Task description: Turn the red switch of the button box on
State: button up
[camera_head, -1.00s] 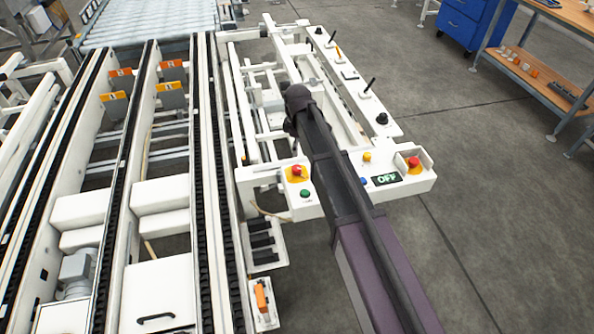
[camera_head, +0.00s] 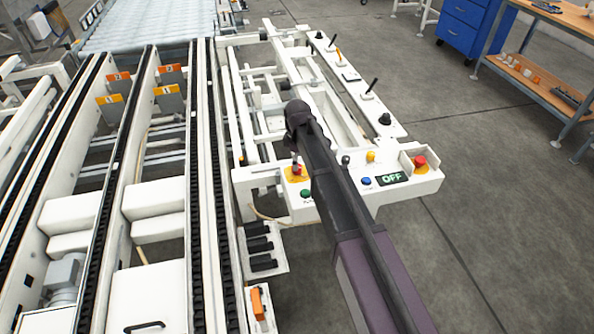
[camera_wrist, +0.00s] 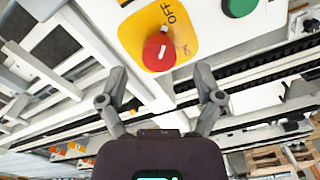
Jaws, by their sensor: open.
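The button box (camera_head: 421,187) is a white panel. Its red switch (camera_head: 296,171) sits on a yellow plate (camera_head: 304,179) at the panel's left end. In the wrist view, the red switch (camera_wrist: 157,53) is a round knob with a white mark, on the yellow plate (camera_wrist: 185,41) with the word OFF printed beside it. My gripper (camera_wrist: 160,76) is open and empty. Its two fingers are spread to either side below the knob in the picture, and I see no contact. In the head view my dark arm hides most of the gripper.
A green button (camera_head: 306,194) is close to the switch, also in the wrist view (camera_wrist: 239,6). Upright levers (camera_head: 369,88) stand behind. Conveyor rails (camera_head: 201,170) run on the left.

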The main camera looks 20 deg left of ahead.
jog(key=shift+f+b, duration=1.15)
jog(key=shift+f, duration=0.25)
jog(key=c, duration=1.2)
